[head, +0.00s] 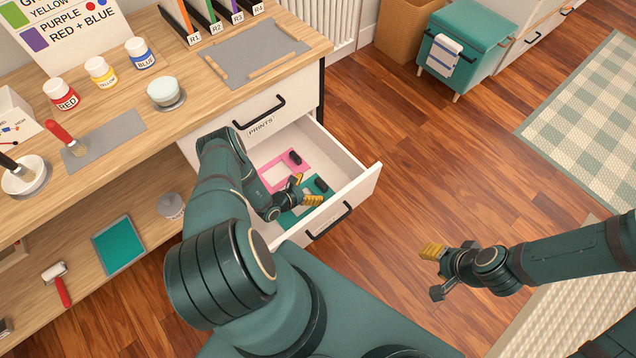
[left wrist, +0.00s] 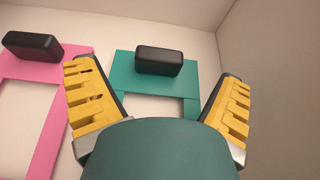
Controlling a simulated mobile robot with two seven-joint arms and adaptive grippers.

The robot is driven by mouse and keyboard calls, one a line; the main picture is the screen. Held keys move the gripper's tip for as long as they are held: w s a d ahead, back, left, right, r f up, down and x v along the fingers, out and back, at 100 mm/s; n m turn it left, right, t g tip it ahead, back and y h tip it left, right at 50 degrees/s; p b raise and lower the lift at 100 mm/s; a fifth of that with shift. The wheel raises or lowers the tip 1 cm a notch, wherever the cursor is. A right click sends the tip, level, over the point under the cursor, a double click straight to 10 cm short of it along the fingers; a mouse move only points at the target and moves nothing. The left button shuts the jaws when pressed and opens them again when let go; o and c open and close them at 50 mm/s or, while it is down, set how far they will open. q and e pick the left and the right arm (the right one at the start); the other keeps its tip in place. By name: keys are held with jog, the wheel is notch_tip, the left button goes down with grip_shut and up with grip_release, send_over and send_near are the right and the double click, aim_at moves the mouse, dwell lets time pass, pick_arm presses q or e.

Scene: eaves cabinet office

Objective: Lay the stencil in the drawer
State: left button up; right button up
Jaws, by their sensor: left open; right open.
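The open white drawer (head: 362,190) holds two flat stencils with black block handles. The pink stencil (head: 273,177) lies farther back; it also shows in the left wrist view (left wrist: 62,75). The teal stencil (head: 287,220) lies nearer the drawer front, partly hidden by my arm; it also shows in the left wrist view (left wrist: 128,68). My left gripper (head: 306,191) is open inside the drawer, over the teal stencil. In the left wrist view its fingers (left wrist: 158,85) are spread, with the teal stencil's handle (left wrist: 160,61) beyond and between them. My right gripper (head: 434,272) is open and empty over the floor.
A lower shelf holds a teal tray (head: 118,246) and a roller (head: 58,285). The floor right of the drawer is clear.

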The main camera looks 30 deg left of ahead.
pick_arm(q)
jog(key=shift+v, duration=1.5)
